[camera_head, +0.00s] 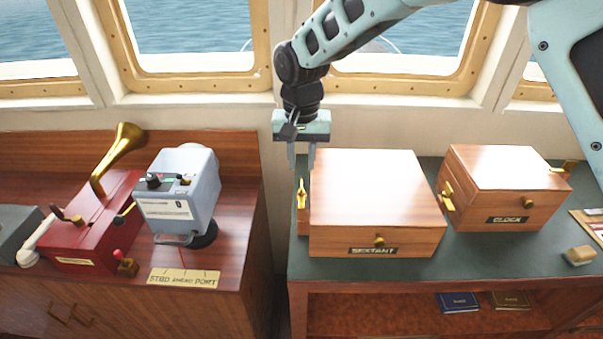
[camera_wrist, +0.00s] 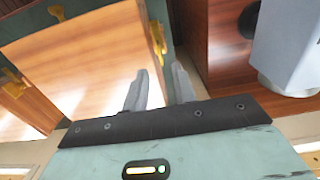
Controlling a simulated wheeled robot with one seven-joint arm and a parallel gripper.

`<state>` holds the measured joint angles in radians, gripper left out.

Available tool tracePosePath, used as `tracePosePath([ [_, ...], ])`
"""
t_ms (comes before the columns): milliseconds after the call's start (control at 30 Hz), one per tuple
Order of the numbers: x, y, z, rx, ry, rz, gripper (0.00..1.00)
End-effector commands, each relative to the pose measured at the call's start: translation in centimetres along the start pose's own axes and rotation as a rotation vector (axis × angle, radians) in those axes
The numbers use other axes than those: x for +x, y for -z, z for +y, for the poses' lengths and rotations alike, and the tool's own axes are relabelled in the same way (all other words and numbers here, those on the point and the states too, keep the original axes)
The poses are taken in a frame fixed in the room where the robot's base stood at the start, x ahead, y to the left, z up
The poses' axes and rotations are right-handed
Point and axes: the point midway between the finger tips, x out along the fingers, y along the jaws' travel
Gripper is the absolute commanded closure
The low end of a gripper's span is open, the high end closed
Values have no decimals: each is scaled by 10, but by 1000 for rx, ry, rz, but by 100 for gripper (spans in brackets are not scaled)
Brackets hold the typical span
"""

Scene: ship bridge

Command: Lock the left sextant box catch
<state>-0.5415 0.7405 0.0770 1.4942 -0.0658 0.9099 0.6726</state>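The wooden sextant box (camera_head: 375,195) stands on the green-topped cabinet, its lid down and its label facing front. Its left catch (camera_head: 301,193) is a small gold lever on a wooden block at the box's left side; the lever looks roughly upright. In the wrist view the catch (camera_wrist: 157,38) lies just beyond the fingertips. My gripper (camera_head: 301,162) points down at the box's rear left edge, above and behind the catch. Its two fingers are apart with nothing between them, as the wrist view shows (camera_wrist: 160,84). I cannot tell whether a finger touches the box.
A wooden clock box (camera_head: 507,188) with gold catches stands to the right. A wooden console (camera_head: 230,230) is at the left, across a narrow gap, carrying a grey lever unit (camera_head: 178,195) and a red box with a brass horn (camera_head: 118,155). Windows are behind.

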Motion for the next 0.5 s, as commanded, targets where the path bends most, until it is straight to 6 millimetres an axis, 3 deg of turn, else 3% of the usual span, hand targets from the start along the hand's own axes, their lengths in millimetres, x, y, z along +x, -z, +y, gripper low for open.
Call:
tracePosePath([
  [200,38,-1,0,0,-1,-3,73],
  [500,62,0,0,0,1,0,73],
])
